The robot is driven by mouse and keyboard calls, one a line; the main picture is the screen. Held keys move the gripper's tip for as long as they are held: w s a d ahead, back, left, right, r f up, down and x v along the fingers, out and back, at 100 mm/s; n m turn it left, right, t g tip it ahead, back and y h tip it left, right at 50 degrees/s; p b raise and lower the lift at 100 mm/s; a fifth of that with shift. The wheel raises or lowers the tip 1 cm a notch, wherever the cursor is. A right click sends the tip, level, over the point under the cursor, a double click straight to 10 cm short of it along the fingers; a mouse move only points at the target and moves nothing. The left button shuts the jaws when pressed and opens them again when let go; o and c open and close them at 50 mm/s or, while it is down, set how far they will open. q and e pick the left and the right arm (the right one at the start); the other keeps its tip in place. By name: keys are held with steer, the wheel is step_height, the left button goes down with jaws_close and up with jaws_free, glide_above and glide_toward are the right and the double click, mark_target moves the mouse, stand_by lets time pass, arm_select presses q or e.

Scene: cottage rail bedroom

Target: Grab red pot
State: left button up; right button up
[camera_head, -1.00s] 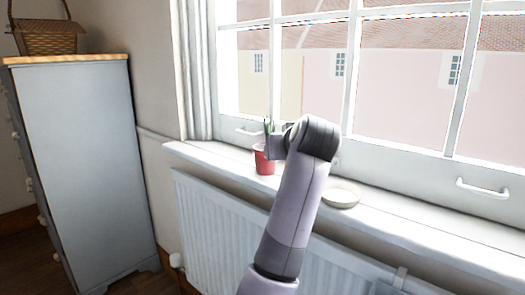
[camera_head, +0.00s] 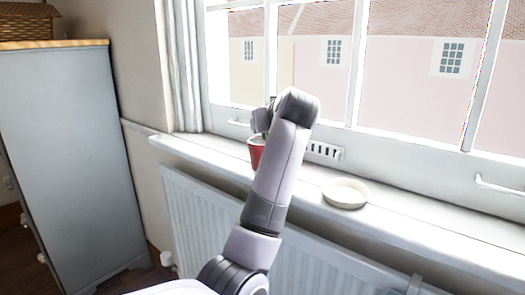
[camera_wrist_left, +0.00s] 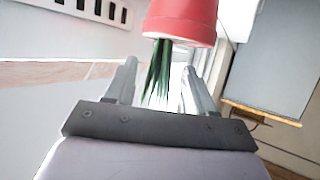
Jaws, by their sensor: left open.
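The red pot (camera_head: 255,150) with a green plant stands on the white windowsill (camera_head: 395,228), partly hidden behind my left arm in the head view. In the left wrist view the red pot (camera_wrist_left: 182,18) appears upside down at the top, cut off by the frame edge. Its green leaves (camera_wrist_left: 158,72) hang down in the picture between the two fingers of my left gripper (camera_wrist_left: 158,85). The fingers are apart, and the pot body lies beyond their tips. Whether the fingers touch the leaves cannot be told. My right gripper is not in view.
A pale round dish (camera_head: 345,192) sits on the sill right of the pot. The window (camera_head: 310,75) rises behind, with a slotted vent (camera_head: 324,151) low on its frame. A radiator (camera_head: 210,215) is below the sill. A grey dresser (camera_head: 75,160) stands at left.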

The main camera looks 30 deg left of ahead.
arm_select(q)
steer(key=shift+x, duration=1.1)
jaws_close()
steer(key=shift+r, duration=0.1)
steer(key=shift+r, duration=0.1)
